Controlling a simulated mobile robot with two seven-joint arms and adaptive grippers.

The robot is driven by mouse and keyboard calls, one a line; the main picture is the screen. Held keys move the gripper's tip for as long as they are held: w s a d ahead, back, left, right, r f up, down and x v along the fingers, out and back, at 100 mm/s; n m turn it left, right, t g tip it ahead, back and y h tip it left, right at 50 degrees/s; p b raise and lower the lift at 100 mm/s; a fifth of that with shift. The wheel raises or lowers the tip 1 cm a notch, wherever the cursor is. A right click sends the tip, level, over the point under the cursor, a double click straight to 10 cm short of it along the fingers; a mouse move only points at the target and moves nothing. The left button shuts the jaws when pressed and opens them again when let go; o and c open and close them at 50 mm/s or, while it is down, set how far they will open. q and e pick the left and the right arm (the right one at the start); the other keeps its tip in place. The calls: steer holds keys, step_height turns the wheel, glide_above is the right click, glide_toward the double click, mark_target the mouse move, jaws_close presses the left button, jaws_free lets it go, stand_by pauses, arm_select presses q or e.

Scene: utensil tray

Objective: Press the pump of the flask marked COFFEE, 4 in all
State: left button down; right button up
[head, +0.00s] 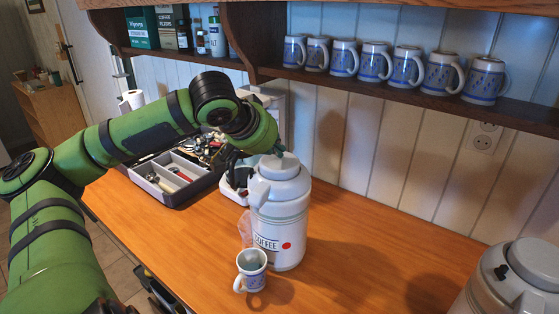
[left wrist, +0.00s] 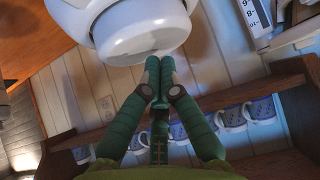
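The white flask marked COFFEE (head: 279,222), with grey bands and a red dot, stands upright on the wooden counter. Its pump top (head: 280,168) is partly behind my left gripper (head: 279,151). The gripper's fingertips are at the top of the flask; I cannot tell whether they press it. In the left wrist view my left gripper (left wrist: 160,66) has its green fingers together with nothing between them. They are right by the flask's rounded white top (left wrist: 145,35). A blue-and-white mug (head: 252,270) stands in front of the flask, below its spout. My right gripper is not in view.
A second flask (head: 515,285) stands at the right front. A grey utensil tray (head: 172,178) lies behind left. A wall shelf (head: 430,97) carries several mugs. The counter (head: 375,250) between the flasks is clear.

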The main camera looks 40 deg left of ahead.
mark_target(276, 161)
arm_select(q)
steer(key=shift+f+b, duration=0.75)
steer(key=shift+f, duration=0.45)
stand_by(0.9)
stand_by(0.3)
steer(key=shift+r+p, duration=1.5)
steer(key=shift+r, duration=0.1)
step_height(276, 161, up, 5)
steer(key=p, duration=0.5)
stand_by(1.1)
